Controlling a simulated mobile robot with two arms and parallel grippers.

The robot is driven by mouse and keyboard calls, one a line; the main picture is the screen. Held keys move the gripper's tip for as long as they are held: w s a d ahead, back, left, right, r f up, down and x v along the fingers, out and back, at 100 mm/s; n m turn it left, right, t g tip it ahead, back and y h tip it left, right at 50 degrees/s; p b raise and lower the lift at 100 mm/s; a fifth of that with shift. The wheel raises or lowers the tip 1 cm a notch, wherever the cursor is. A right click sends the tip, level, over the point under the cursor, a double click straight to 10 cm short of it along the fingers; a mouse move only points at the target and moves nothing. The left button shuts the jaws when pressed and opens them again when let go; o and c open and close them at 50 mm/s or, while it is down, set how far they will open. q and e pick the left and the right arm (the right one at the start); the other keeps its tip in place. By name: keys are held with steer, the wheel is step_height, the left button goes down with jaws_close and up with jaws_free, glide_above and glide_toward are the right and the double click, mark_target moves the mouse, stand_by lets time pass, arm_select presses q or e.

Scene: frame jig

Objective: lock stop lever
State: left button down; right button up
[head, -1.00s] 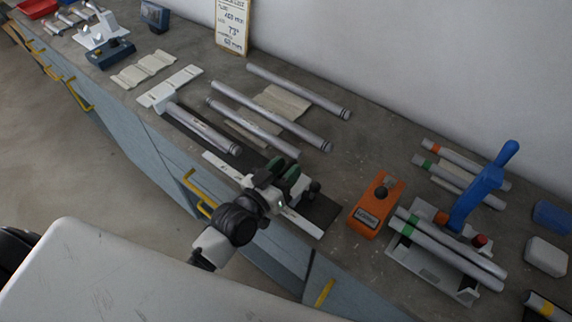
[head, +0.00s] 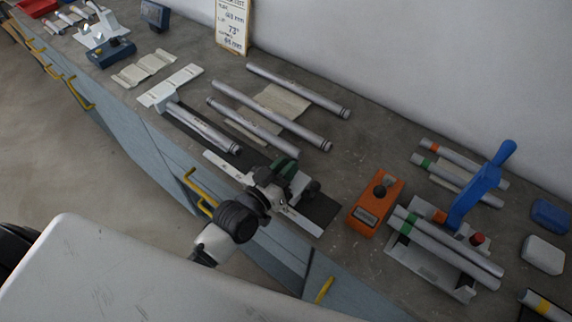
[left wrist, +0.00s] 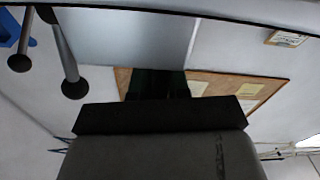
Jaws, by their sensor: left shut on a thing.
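My left gripper (head: 283,184) is at the stop on the flat measuring jig, near the front edge of the bench. It is shut on a small part there, most likely the stop lever, which the fingers hide. A green part (head: 287,168) and a dark rounded part (head: 311,189) show just beyond the gripper. The jig's white scale strip (head: 305,222) runs under the gripper along the front. My right gripper is not in view.
A tube (head: 205,128) lies in the jig's left end. Several loose tubes (head: 299,91) lie behind. An orange box (head: 376,203) with a dark knob stands to the right, beside a fixture with a blue lever (head: 475,190) and tubes. A sign (head: 233,28) leans at the wall.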

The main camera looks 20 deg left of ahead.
arm_select(q)
steer(key=c, duration=1.2)
jaws_free()
steer(key=shift+a, duration=0.1)
steer(key=shift+o, duration=0.2)
steer(key=b+v, duration=0.2)
steer(key=v, duration=0.8)
steer(key=shift+s+b, duration=0.4)
steer(key=shift+a, duration=0.1)
